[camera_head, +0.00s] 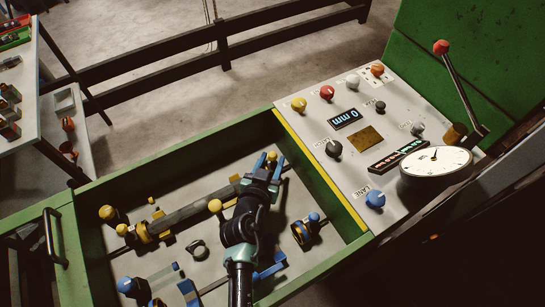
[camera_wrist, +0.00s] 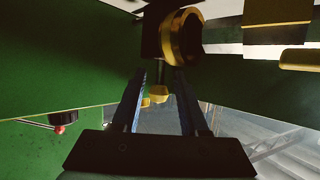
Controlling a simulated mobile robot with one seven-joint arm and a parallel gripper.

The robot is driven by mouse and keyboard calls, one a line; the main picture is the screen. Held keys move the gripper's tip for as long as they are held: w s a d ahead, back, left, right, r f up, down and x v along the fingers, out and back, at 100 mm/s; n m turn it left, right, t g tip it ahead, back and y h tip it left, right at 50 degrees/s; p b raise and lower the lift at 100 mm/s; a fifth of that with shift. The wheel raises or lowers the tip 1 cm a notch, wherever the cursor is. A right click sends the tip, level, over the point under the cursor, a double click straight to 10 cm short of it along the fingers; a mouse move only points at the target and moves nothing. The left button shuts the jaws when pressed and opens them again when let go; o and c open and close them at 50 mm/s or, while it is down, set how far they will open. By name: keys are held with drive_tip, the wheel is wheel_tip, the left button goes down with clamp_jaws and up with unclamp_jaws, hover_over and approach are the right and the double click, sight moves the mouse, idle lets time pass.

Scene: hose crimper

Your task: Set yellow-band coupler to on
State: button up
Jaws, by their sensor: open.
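The yellow-band coupler shows in the wrist view as a dark ring with a yellow band (camera_wrist: 182,38), with a yellow knob (camera_wrist: 158,93) below it. My gripper (camera_wrist: 160,76) is open there; its two blue fingers stand either side of the knob in the picture, and I cannot tell whether they touch it. In the head view, my gripper (camera_head: 269,164) is at the far end of the green-framed tray (camera_head: 189,158), by a yellow knob (camera_head: 272,156). My arm and gripper hide most of the coupler there. Another yellow-banded fitting (camera_head: 141,233) sits at the left end of a grey bar.
A blue-banded fitting (camera_head: 307,231) stands right of my arm, with more blue parts (camera_head: 133,287) at the lower left. A control panel (camera_head: 352,174) with coloured knobs, a dial (camera_head: 436,160) and a red-topped lever (camera_head: 441,47) lies to the right.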

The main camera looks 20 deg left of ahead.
drive_tip(key=shift+w+f, duration=0.2)
drive_tip(key=shift+w, duration=0.35)
drive_tip(key=shift+c, duration=0.3)
clamp_jaws()
drive_tip(key=shift+a, duration=0.1)
idle(0.8)
